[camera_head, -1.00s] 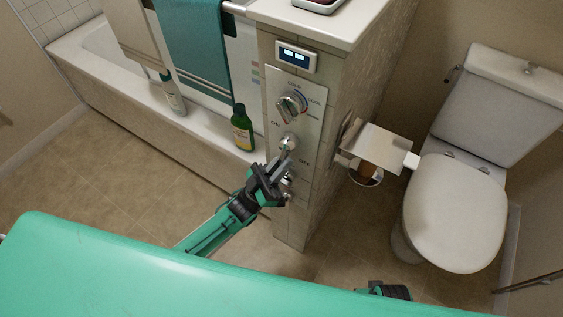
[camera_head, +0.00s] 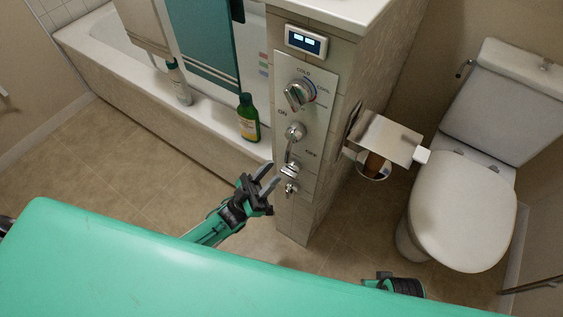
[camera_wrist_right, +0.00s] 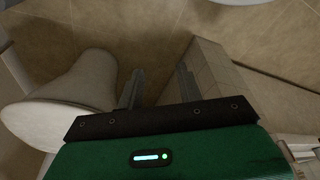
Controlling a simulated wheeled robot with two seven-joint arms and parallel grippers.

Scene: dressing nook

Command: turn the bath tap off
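The tap panel (camera_head: 318,95) is a pale plate on the end of the tiled partition. It has a dial (camera_head: 299,94) by the COLD and COOL marks. Below it is a round chrome tap knob (camera_head: 295,131) between the ON and OFF marks. A thin lever seems to hang down from this knob towards lower chrome fittings (camera_head: 290,171). My left gripper (camera_head: 272,175) is just left of these fittings, fingers apart and empty; contact is not visible. My right gripper (camera_wrist_right: 160,87) is open and empty in the right wrist view, low down.
The bathtub (camera_head: 150,92) holds a green bottle (camera_head: 248,120) and a grey-white bottle (camera_head: 178,84) on its rim. A paper holder (camera_head: 390,138) sticks out right of the partition, beside the toilet (camera_head: 462,205). The floor at left is clear.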

